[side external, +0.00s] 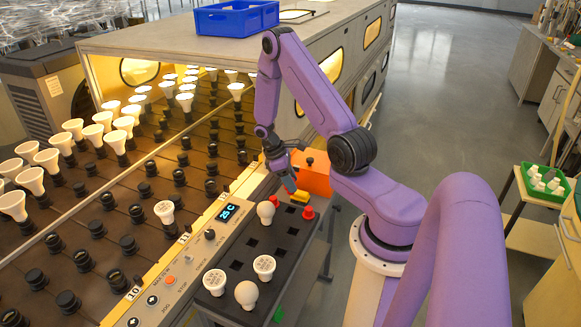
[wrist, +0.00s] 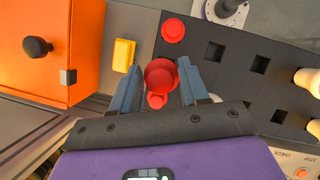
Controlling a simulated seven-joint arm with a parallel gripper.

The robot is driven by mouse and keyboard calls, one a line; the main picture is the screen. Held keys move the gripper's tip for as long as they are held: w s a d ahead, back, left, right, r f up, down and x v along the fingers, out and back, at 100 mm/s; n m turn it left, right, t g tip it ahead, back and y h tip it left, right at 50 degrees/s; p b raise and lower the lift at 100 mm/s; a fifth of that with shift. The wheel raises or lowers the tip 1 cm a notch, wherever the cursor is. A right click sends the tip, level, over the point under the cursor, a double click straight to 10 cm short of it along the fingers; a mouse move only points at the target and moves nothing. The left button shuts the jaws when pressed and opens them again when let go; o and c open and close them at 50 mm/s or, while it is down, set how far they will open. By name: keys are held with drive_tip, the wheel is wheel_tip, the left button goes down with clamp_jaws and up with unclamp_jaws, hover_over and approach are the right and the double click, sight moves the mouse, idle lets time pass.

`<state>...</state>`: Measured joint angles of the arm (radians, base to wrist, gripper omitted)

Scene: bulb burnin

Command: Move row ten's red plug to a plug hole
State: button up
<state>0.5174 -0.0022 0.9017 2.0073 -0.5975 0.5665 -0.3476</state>
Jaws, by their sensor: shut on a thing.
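My gripper (wrist: 160,82) is shut on a red plug (wrist: 161,74), with a blue finger on each side. In the side view my gripper (side external: 289,186) is above the far end of the black tray (side external: 235,262), and a finger seems to hide the held plug. A second red plug (side external: 308,212) stands at the tray's right edge; it also shows in the wrist view (wrist: 173,30). Another red piece (side external: 275,200) is at the tray's far left corner, partly hidden in the wrist view (wrist: 157,101). The row ten label (side external: 135,292) is at the near end of the dark socket rack (side external: 105,215).
Several white bulbs (side external: 264,268) stand in the tray, among empty square holes (side external: 265,226). A yellow block (wrist: 123,55) and an orange box (wrist: 35,50) are beside my gripper. The control panel (side external: 190,262) lies between tray and rack. Lit bulbs (side external: 74,128) fill the rack's far part.

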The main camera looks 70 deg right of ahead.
drive_tip(key=shift+f, duration=2.9)
drive_tip(key=shift+f, duration=2)
drive_tip(key=o, duration=1.1)
drive_tip(key=shift+r, duration=0.1)
drive_tip(key=v, duration=1.7)
drive_tip(key=shift+r, duration=0.1)
